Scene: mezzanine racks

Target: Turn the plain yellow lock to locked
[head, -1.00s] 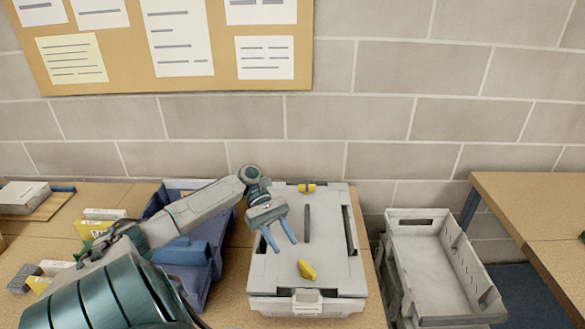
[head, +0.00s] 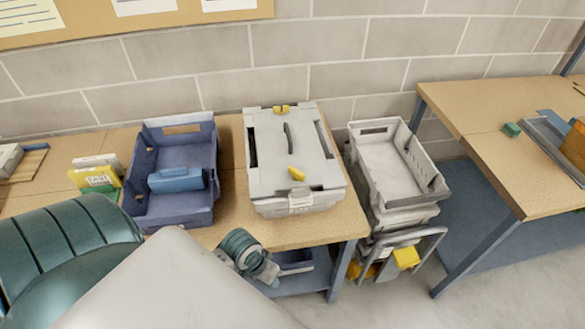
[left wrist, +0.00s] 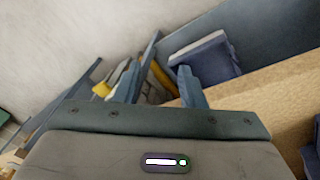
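A pale grey lidded case (head: 265,185) stands on the table. A plain yellow lock (head: 296,173) is on its lid near the front and lies slantwise. A second yellow lock (head: 281,109) with a dark mark is at the lid's back edge. My left arm reaches across the bottom of the head view, its wrist low at the table's front edge, away from both locks. In the left wrist view my left gripper (left wrist: 158,78) has its two blue fingers apart with nothing between them. No lock shows clearly there. My right gripper is not in view.
A blue bin (head: 145,215) holding a blue block (head: 175,180) stands left of the case. A grey tray (head: 385,175) is on a stack to its right. Another table (head: 500,130) stands farther right. Bare floor shows at lower right.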

